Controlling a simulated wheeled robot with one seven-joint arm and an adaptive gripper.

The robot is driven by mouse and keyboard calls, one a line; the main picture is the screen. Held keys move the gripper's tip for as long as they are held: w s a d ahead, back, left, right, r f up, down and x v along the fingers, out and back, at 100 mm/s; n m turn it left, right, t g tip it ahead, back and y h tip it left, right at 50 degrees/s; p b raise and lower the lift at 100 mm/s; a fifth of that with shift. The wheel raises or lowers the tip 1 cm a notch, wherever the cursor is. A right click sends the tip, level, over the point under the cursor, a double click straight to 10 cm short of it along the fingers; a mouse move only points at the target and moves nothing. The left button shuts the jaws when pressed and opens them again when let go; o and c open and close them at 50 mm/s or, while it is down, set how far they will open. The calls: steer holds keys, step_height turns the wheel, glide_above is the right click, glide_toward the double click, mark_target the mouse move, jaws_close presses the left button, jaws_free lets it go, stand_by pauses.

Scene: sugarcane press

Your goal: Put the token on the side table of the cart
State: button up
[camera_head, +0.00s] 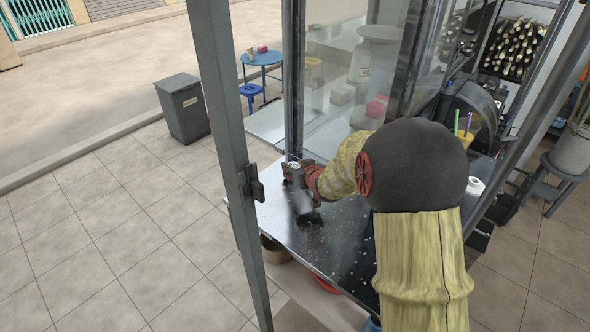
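My gripper (300,195) is at the far end of my arm, low over the left part of the cart's dark metal worktop (335,250), beside the glass. It is small in the picture, and its fingertips blend with dark shapes and reflections on the metal. I cannot tell whether it is open or shut, or whether it holds anything. I cannot make out the token. A pale flat panel (268,125) shows behind the worktop, outside the glass; I cannot tell whether this or the worktop is the side table.
A grey post (228,150) rises in the foreground left of my arm. A glass pane (345,75) stands behind my gripper. The tiled floor at left is clear.

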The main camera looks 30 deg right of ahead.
steer(key=shift+f, duration=0.2)
steer(key=o, duration=1)
steer(key=shift+o, duration=0.6)
steer(key=shift+r, duration=0.15)
